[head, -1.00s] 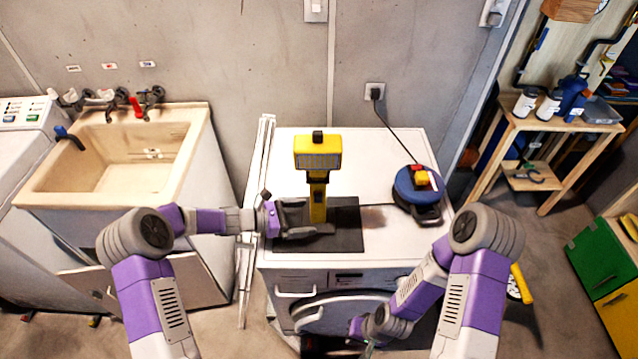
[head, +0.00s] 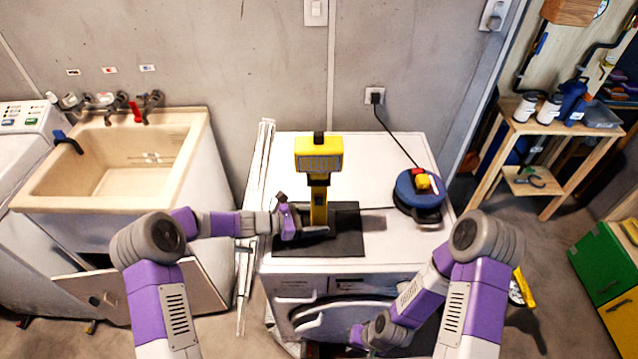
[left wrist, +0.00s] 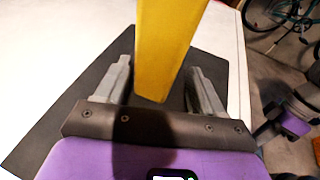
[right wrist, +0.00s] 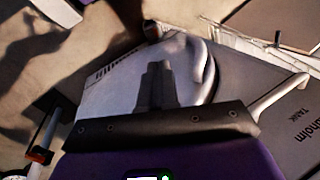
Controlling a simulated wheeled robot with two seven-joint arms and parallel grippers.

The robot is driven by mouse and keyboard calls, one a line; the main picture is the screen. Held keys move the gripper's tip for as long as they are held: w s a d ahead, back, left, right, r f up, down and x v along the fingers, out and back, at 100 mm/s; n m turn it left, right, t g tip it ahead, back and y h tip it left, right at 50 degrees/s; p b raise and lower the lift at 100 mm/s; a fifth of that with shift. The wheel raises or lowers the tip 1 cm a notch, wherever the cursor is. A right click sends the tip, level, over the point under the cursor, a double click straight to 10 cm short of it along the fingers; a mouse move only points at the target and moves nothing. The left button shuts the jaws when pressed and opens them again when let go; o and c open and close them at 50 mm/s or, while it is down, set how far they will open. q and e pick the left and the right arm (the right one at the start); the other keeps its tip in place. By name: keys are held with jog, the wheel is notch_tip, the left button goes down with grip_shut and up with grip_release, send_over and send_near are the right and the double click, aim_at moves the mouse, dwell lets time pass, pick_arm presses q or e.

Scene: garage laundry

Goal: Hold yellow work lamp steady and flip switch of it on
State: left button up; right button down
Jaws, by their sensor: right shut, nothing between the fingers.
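The yellow work lamp (head: 318,160) stands upright on a dark mat (head: 347,242) on top of the white washing machine. Its boxy head has a grey lens panel facing me and a black piece on top. My left gripper (head: 318,231) is low at the lamp's post. In the left wrist view the yellow post (left wrist: 165,50) is between the two fingers, with a gap visible on each side. My right gripper (right wrist: 156,82) is shut and empty, low before the washing machine's front; its tip is hard to see in the head view. I cannot make out the switch.
A blue cable reel (head: 418,192) with a cord to the wall socket (head: 375,96) sits at the right of the machine top. A beige sink (head: 120,170) stands to the left. The machine top (head: 380,150) behind the lamp is clear.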

pick_arm(q)
jog(key=shift+w+a+f, duration=0.1)
jog(key=shift+a+f, duration=0.1)
jog(key=shift+f, duration=0.15)
jog(key=c, duration=0.4)
jog(key=shift+c, duration=0.2)
